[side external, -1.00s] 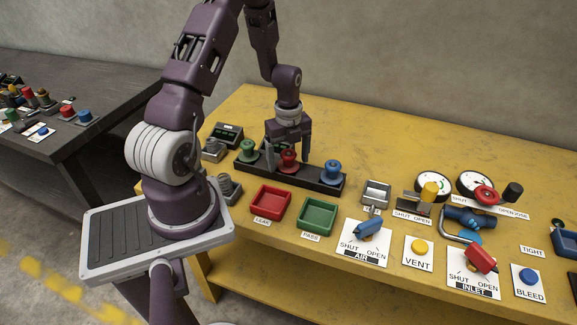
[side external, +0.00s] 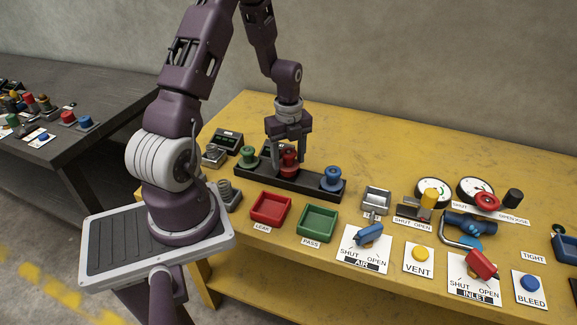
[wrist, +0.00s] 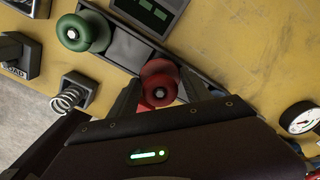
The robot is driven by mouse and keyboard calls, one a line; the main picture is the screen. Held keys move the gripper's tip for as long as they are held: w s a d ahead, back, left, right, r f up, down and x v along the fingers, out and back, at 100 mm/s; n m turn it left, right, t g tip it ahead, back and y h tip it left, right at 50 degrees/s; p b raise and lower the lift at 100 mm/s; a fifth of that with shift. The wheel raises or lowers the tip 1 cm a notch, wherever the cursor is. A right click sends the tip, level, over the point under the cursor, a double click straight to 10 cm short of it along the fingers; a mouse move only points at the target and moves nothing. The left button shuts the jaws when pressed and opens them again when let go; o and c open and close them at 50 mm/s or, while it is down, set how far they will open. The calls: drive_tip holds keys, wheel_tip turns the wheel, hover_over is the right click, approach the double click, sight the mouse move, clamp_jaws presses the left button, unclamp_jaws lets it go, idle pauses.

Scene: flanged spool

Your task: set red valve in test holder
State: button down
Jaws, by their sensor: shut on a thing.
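The red valve (side external: 289,163) is a flanged spool standing in the middle of a long black rack (side external: 315,184). My gripper (side external: 289,160) is above the rack with its fingers closed on either side of the red valve. In the wrist view the red valve (wrist: 159,84) lies between the two fingers, over or in the rack; a clear gap beneath it cannot be made out. A green valve (side external: 248,157) stands to its left and a blue valve (side external: 332,178) to its right. Which fixture is the test holder is not certain; a small grey holder (side external: 376,201) stands right of the trays.
A red LEAK tray (side external: 270,208) and a green PASS tray (side external: 317,222) lie in front of the rack. A spring post (side external: 229,193) stands left of them. Gauges (side external: 475,190), a blue AIR handle (side external: 369,234) and a red INLET handle (side external: 481,263) crowd the right.

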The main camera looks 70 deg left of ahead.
sight(289, 151)
wheel_tip(289, 151, up, 7)
drive_tip(key=shift+r, duration=0.2)
drive_tip(key=w+d, duration=1.7)
drive_tip(key=f, duration=0.9)
drive_tip(key=shift+w+d, duration=0.35)
drive_tip(key=shift+f, duration=0.2)
drive_tip(key=shift+f, duration=0.35)
drive_tip(key=shift+c, duration=2.4)
unclamp_jaws()
drive_tip(key=shift+r, duration=0.1)
